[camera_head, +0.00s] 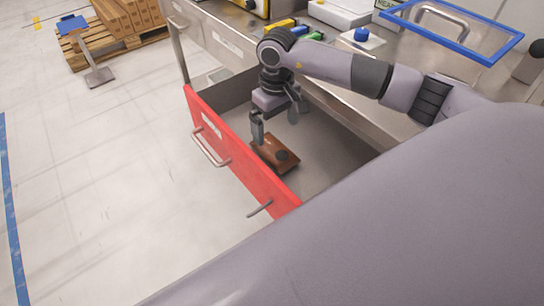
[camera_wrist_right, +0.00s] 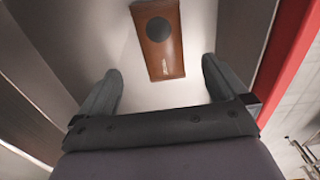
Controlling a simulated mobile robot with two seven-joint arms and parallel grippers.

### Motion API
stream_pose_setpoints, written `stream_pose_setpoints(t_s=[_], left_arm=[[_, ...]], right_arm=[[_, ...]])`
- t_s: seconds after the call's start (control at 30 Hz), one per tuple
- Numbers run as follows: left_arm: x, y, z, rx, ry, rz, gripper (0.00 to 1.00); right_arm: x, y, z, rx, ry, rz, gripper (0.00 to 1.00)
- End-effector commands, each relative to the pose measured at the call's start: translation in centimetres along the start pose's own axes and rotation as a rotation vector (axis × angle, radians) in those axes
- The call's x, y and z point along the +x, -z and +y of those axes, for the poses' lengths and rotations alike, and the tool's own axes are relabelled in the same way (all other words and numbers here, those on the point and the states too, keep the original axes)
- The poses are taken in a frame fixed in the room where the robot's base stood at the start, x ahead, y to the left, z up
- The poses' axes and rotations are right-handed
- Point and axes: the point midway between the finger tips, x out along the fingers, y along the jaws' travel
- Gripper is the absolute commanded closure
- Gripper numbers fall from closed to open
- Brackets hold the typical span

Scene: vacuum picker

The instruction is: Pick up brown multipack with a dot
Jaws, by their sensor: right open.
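The brown multipack (camera_head: 268,148) lies flat on the floor of the open drawer, near its red front. Its dark round dot (camera_head: 282,155) faces up. In the right wrist view the multipack (camera_wrist_right: 162,62) shows at the top, with the dot (camera_wrist_right: 158,30) at its far end. My right gripper (camera_head: 275,126) is open and empty, inside the drawer's space above and beside the multipack. In the wrist view its fingers (camera_wrist_right: 160,85) are spread wide, with the multipack ahead between their directions. My left gripper is not in view.
The red drawer front (camera_head: 235,150) stands close to the multipack; the rest of the grey drawer floor (camera_head: 325,135) is bare. The metal worktop (camera_head: 390,85) above holds a blue-framed clear panel (camera_head: 455,30) and several small coloured items. Open floor (camera_head: 100,190) lies left.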

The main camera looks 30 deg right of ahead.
Motion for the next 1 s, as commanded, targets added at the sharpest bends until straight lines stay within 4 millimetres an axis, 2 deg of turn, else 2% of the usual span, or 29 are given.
stream_pose_setpoints(t_s=[0.27, 0.6, 0.87, 0.9, 0.97, 1.0], left_arm=[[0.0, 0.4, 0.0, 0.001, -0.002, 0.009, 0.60], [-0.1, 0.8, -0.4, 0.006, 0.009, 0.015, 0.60], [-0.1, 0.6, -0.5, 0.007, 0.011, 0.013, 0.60], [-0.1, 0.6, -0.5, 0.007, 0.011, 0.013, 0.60], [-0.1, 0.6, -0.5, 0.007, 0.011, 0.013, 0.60], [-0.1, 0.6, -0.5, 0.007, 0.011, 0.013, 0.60]], right_arm=[[2.5, 0.1, -0.1, 0.002, 0.002, -0.002, 0.00], [7.0, 0.6, -0.3, 0.001, 0.003, -0.001, 0.00], [7.4, 0.6, -0.3, 0.000, 0.000, 0.001, 0.00], [7.4, 0.6, -0.3, 0.000, 0.000, 0.001, 0.03], [7.4, 0.6, -0.3, 0.000, 0.001, 0.001, 0.23], [7.4, 0.6, -0.3, 0.000, 0.001, 0.001, 0.36]])
